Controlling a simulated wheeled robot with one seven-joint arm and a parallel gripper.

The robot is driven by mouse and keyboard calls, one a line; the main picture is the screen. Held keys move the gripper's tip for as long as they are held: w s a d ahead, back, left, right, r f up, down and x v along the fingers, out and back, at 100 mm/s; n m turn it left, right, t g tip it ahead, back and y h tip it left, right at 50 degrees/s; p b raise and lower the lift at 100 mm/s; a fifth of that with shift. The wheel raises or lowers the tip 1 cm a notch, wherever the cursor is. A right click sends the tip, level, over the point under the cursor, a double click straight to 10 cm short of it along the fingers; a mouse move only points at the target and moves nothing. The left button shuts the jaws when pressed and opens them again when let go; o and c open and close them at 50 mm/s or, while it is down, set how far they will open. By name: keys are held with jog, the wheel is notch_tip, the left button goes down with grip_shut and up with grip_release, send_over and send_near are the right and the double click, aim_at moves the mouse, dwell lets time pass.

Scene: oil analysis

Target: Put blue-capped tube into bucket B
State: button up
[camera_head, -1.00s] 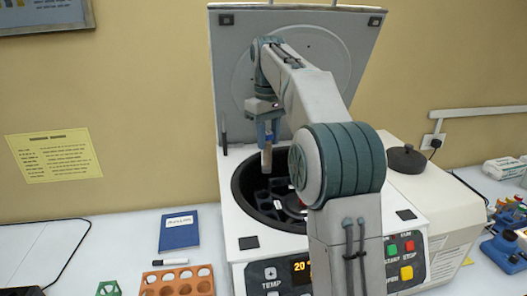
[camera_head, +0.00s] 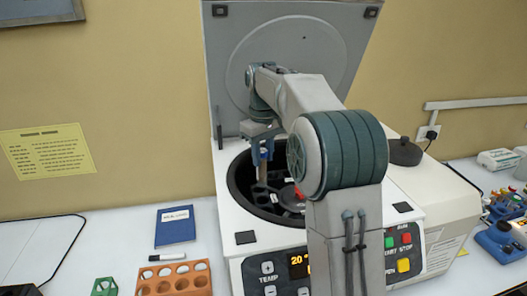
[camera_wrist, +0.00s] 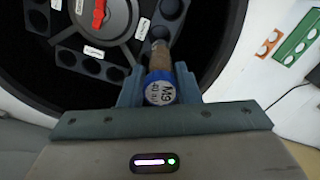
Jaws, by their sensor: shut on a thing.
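My gripper (camera_head: 262,153) points down into the open centrifuge (camera_head: 232,215), over the left part of its bowl. In the wrist view my gripper (camera_wrist: 160,85) is shut on the blue-capped tube (camera_wrist: 160,93), whose cap reads "M9". The tube (camera_head: 262,173) hangs upright below the fingers in the head view. Its lower end is at or just above a bucket with round holes (camera_wrist: 168,10); I cannot tell whether it has entered a hole. Another holed bucket (camera_wrist: 92,67) lies beside it. The bucket labels are too small to read.
The raised lid (camera_head: 290,50) stands behind my arm. The bowl rim surrounds the gripper closely. The rotor hub has a red knob (camera_wrist: 98,13). An orange rack (camera_head: 175,279), a green rack (camera_head: 104,287), a marker (camera_head: 167,257) and a blue book (camera_head: 175,226) lie left on the table.

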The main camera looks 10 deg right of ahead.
jog(key=b, duration=0.1)
send_over(263, 186)
jog(key=f, duration=0.2)
jog(key=w+f, duration=0.1)
jog(key=f, duration=0.1)
jog(key=shift+d+f, duration=0.1)
jog(key=shift+f, duration=0.1)
notch_tip(263, 186, down, 6)
jog(key=b, duration=0.5)
jog(key=o, duration=1.1)
